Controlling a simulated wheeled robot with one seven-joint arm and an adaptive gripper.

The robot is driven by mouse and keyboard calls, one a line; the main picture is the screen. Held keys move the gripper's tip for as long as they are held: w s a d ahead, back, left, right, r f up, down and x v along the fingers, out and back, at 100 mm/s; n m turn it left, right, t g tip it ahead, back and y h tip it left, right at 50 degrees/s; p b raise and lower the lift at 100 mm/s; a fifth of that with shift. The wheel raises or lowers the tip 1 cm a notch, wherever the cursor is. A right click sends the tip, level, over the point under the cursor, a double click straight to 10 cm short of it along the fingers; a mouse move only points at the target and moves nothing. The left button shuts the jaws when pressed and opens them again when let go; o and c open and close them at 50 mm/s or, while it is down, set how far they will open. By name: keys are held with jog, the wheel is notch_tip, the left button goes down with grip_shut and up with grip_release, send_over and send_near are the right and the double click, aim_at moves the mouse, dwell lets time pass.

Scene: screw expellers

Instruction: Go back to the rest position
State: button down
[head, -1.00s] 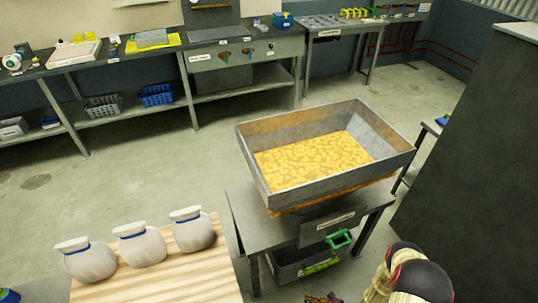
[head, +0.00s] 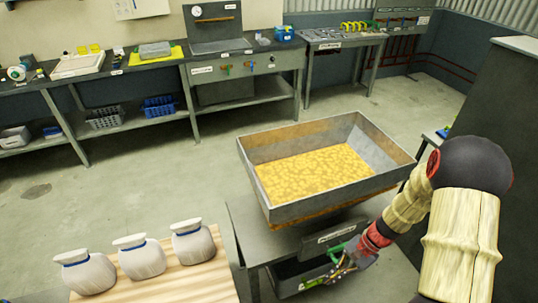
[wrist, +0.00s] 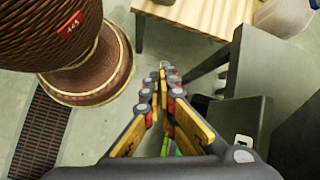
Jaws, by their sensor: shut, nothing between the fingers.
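My gripper (head: 338,272) is shut and empty. In the head view it is in front of the hopper stand, by the green handle (head: 336,247) and the dark bin below; I cannot tell whether it touches them. In the wrist view the fingers of my gripper (wrist: 165,70) meet in the middle, with floor beyond them. My arm (head: 460,220) comes in from the lower right of the head view, bent at a dark joint.
A metal hopper (head: 262,190) with yellow material stands on a grey table (head: 245,225). Several white sacks (head: 142,257) stand on a wooden table (head: 195,285) at lower left. A dark cabinet (head: 490,110) stands right. Open floor (head: 120,190) lies left of the hopper.

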jog(key=s+r+n+t+h, duration=0.2)
jog(key=s+r+n, duration=0.1)
jog(key=r, duration=0.9)
jog(key=s+a+r+n+t+h, duration=0.1)
jog(key=s+r+n+t+h, duration=0.1)
jog(key=r, duration=1)
jog(key=s+r+n+t+h, duration=0.2)
jog(key=s+r+n+t, duration=0.2)
jog(key=r, duration=0.9)
jog(key=shift+s+a+n+h+p, duration=0.35)
jog(key=shift+s+n+h, duration=0.05)
jog(key=shift+s, duration=0.45)
jog(key=c, duration=2.5)
grip_release()
